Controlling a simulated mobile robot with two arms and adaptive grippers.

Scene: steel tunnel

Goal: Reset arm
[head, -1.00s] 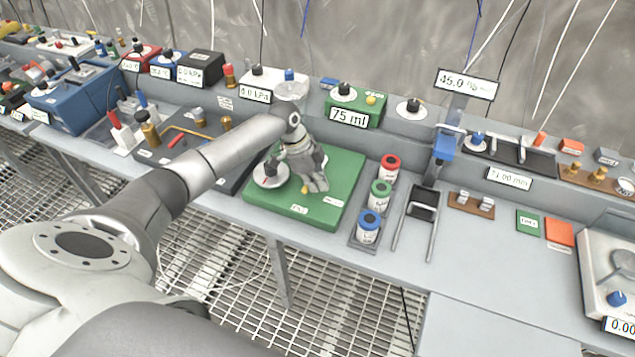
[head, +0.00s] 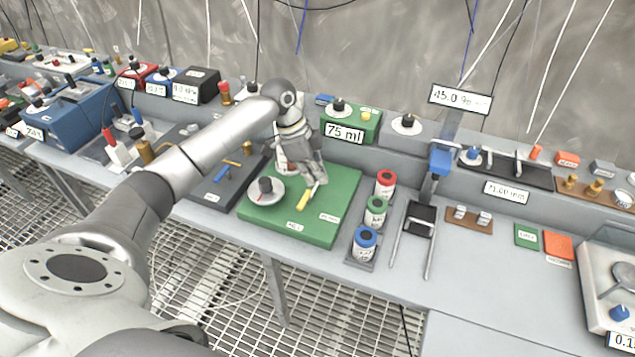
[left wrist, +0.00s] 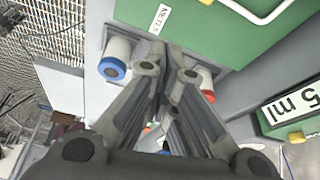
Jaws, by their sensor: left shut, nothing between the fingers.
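My left gripper (head: 318,182) is over the back part of the green board (head: 330,225) on the bench. It is shut and empty. In the left wrist view its fingers (left wrist: 168,58) are together, with the green board (left wrist: 200,32) behind them. A white dial with a black knob (head: 265,190) is on the board, left of the fingers. A small yellow piece (head: 303,200) lies just below the fingertips; I cannot tell whether they touch it. My right gripper is not in view.
Red (head: 385,183), green (head: 376,210) and blue (head: 364,243) capped containers stand right of the board. A green box with a 75 ml display (head: 344,133) is behind. A dark plate (head: 215,185) lies left. The front right bench (head: 500,300) is bare.

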